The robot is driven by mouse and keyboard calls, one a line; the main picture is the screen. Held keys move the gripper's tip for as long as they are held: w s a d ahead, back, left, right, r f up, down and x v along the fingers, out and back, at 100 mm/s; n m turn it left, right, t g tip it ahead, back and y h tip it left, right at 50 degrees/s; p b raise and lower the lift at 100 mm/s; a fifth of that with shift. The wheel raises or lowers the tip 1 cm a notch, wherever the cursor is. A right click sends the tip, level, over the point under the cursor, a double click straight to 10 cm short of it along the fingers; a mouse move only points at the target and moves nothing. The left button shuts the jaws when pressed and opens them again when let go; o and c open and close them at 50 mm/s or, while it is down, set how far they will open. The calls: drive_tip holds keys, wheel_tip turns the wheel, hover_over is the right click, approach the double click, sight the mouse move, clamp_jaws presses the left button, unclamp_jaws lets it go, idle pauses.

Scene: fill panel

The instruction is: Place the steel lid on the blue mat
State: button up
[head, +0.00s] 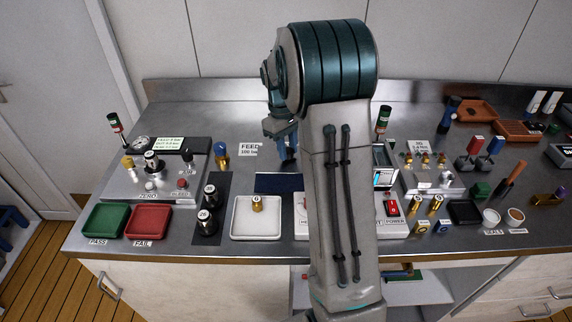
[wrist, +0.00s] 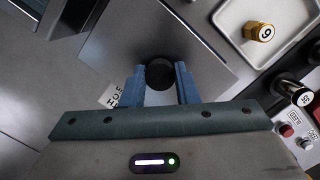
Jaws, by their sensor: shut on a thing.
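The steel lid (wrist: 205,58) is a flat grey plate with a round black knob (wrist: 160,73) in the wrist view. My gripper (wrist: 159,75) has its blue fingers on either side of the knob and is shut on it. In the head view my gripper (head: 286,150) is above the bench, just behind the dark blue mat (head: 275,183). My arm hides the mat's right side. I cannot make out the lid in the head view, nor tell its height above the bench.
A white tray (head: 237,232) with a brass piece (head: 257,204) lies in front of the mat. Dark weights (head: 210,194) stand left of the tray. Instruments flank both sides. The back left bench is clear.

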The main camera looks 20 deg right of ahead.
drive_tip(key=shift+f+p, duration=0.35)
drive_tip(key=shift+f, duration=2.75)
drive_tip(key=shift+f, duration=0.15)
drive_tip(key=o, duration=1.1)
drive_tip(key=shift+c, duration=0.2)
drive_tip(key=shift+a, duration=0.1)
